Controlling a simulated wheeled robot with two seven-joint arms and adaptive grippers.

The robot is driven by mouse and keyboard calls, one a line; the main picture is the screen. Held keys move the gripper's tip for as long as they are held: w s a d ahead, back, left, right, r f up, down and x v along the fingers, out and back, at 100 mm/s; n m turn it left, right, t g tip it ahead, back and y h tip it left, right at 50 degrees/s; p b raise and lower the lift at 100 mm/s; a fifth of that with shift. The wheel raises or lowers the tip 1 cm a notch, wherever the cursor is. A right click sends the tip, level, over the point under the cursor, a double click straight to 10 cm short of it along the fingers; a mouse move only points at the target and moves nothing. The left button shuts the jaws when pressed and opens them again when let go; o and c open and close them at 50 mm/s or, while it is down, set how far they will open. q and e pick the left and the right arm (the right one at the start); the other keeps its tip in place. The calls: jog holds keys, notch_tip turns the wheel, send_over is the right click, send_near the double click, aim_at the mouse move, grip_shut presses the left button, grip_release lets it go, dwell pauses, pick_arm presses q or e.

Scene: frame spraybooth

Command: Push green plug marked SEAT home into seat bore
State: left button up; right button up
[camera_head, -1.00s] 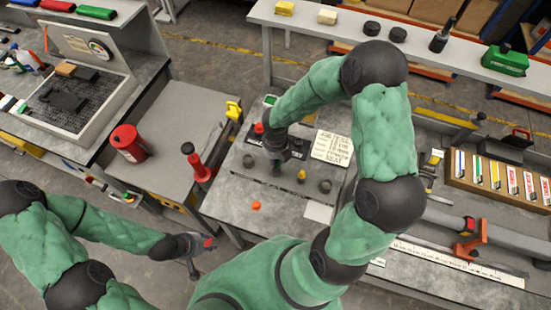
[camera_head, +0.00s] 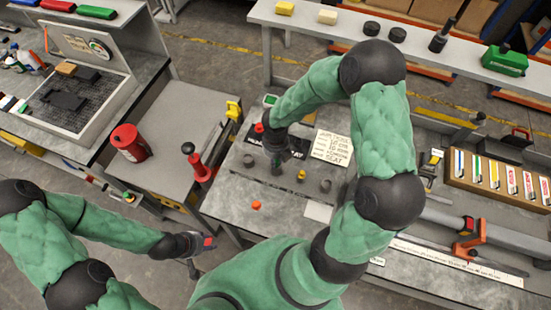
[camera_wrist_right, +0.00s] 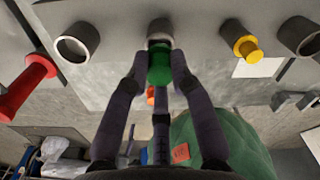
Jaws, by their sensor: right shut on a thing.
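The green plug (camera_wrist_right: 159,64) is held between the fingers of my right gripper (camera_wrist_right: 158,75) in the right wrist view. It lines up with a grey cylindrical bore (camera_wrist_right: 160,30) just beyond it. I cannot tell how far its end is inside, and the SEAT mark is not readable. In the head view my right gripper (camera_head: 277,168) points down at the row of bores on the grey bench (camera_head: 240,190), and the plug is hidden there. My left gripper (camera_head: 202,246) hangs away from the bench at lower left; its finger opening is unclear.
A yellow plug (camera_wrist_right: 247,47) sits in the bore to the right. Empty bores (camera_wrist_right: 77,43) (camera_wrist_right: 299,36) stand on either side. A red plug-shaped piece (camera_wrist_right: 28,85) is at far left. A printed card (camera_head: 331,148) lies behind, and an orange piece (camera_head: 256,205) lies in front.

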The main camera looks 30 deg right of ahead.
jog(key=shift+f+b, duration=0.75)
jog(key=shift+f, duration=0.55)
jog(key=o, duration=1)
notch_tip(320, 180, up, 12)
dwell(0.3)
